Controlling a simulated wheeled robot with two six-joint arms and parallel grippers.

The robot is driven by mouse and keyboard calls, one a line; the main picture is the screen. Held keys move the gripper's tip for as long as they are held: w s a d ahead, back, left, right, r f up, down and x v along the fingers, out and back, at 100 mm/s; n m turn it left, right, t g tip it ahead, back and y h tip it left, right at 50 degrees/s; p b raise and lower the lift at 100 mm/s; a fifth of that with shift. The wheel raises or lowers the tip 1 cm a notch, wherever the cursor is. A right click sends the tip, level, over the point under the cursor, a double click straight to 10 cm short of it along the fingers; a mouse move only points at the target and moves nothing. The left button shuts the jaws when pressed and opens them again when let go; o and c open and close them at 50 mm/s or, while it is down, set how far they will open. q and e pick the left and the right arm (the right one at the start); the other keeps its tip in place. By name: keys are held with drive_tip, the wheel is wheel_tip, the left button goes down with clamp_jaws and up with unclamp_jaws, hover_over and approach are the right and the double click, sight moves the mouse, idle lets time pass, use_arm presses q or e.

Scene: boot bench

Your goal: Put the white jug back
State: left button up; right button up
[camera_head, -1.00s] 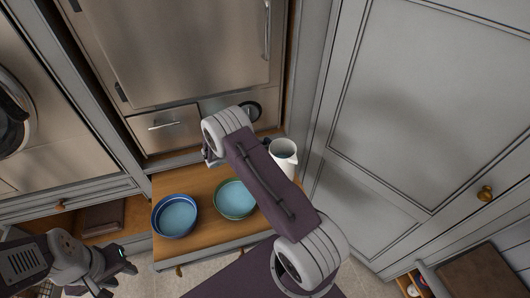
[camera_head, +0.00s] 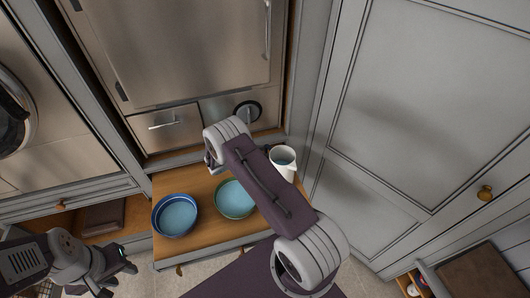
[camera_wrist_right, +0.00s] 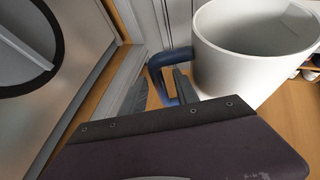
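The white jug (camera_head: 284,166) has a blue handle and stands upright at the right end of the wooden drawer (camera_head: 213,252). My right arm partly covers it in the head view, and I cannot tell whether its base touches the wood. In the right wrist view the jug (camera_wrist_right: 255,62) is close up at the upper right.
A blue bowl (camera_head: 175,215) and a green-rimmed bowl (camera_head: 235,199) stand on the drawer, left of the jug. A steel appliance (camera_head: 170,50) rises behind and a grey cabinet door (camera_head: 420,110) stands close on the right. A brown box (camera_head: 103,217) lies in the lower left shelf.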

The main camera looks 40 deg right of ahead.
drive_tip(key=shift+r, duration=0.2)
drive_tip(key=v, duration=1.2)
drive_tip(key=s+a+r+m+y, duration=0.3)
drive_tip(key=s+a+m+y, duration=0.2)
drive_tip(key=s+m, duration=0.4)
drive_tip(key=s+a+r+m+y, duration=0.4)
drive_tip(key=s+m+y, duration=0.3)
drive_tip(key=s+m, duration=0.3)
drive_tip(key=shift+a+r+m, duration=0.2)
drive_tip(key=shift+a+m, duration=0.1)
drive_tip(key=shift+a, duration=0.4)
